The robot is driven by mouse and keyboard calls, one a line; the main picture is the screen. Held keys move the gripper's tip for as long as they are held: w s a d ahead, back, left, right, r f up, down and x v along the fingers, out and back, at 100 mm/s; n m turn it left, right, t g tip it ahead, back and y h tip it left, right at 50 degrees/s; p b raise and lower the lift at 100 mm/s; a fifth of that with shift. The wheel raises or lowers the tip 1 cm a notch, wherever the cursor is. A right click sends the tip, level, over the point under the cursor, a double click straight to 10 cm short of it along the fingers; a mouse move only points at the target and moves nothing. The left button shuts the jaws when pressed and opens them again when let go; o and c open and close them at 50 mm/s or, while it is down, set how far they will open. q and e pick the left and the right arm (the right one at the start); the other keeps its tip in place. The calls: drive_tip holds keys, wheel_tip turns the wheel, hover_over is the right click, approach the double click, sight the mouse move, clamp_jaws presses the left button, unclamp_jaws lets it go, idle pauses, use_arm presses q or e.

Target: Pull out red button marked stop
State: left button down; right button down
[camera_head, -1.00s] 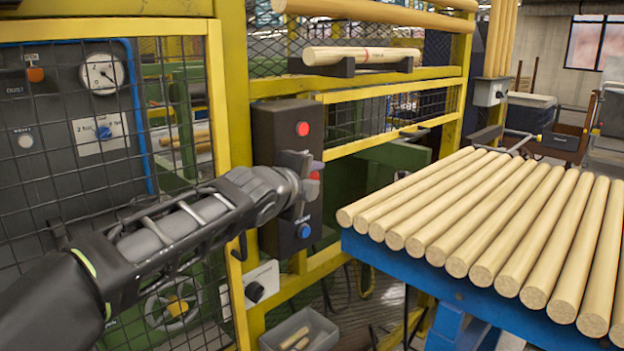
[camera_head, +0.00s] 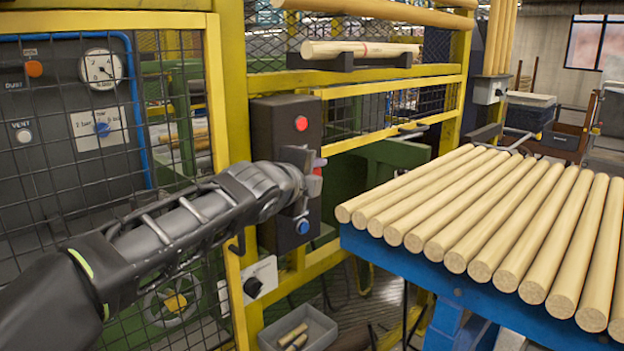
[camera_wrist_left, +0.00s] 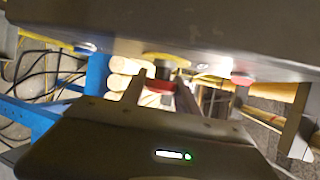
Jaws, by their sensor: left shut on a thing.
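A dark control box (camera_head: 262,128) is fixed to the yellow post. It carries a red button (camera_head: 301,124) at the top, a red button (camera_head: 317,172) in the middle and a blue button (camera_head: 303,227) at the bottom. My left gripper (camera_head: 312,176) is at the middle button and mostly covers it. In the left wrist view, its fingers are shut on this red button (camera_wrist_left: 158,86), which has a dark stem and a yellow base (camera_wrist_left: 167,58). The top red button (camera_wrist_left: 242,79) stands apart there. No stop marking is legible. My right gripper is not in view.
A blue table (camera_head: 375,250) with a row of wooden rods (camera_head: 480,215) stands right of the box. A mesh guard (camera_head: 60,190) with yellow frame is on the left. A grey bin (camera_head: 318,330) sits below, and a rod (camera_head: 360,51) rests on a holder above.

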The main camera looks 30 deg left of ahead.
use_arm(q)
drive_tip(key=shift+d+f, duration=0.15)
drive_tip(key=shift+d, duration=0.15)
drive_tip(key=c, duration=1.1)
unclamp_jaws()
drive_tip(key=shift+s+d, duration=0.1)
drive_tip(key=shift+d, duration=0.05)
drive_tip(key=shift+o, duration=1)
drive_tip(key=shift+s, duration=0.1)
drive_tip(key=a+v, duration=0.1)
drive_tip(key=v, duration=0.6)
drive_tip(key=shift+s+d, duration=0.35)
drive_tip(key=shift+d, duration=0.1)
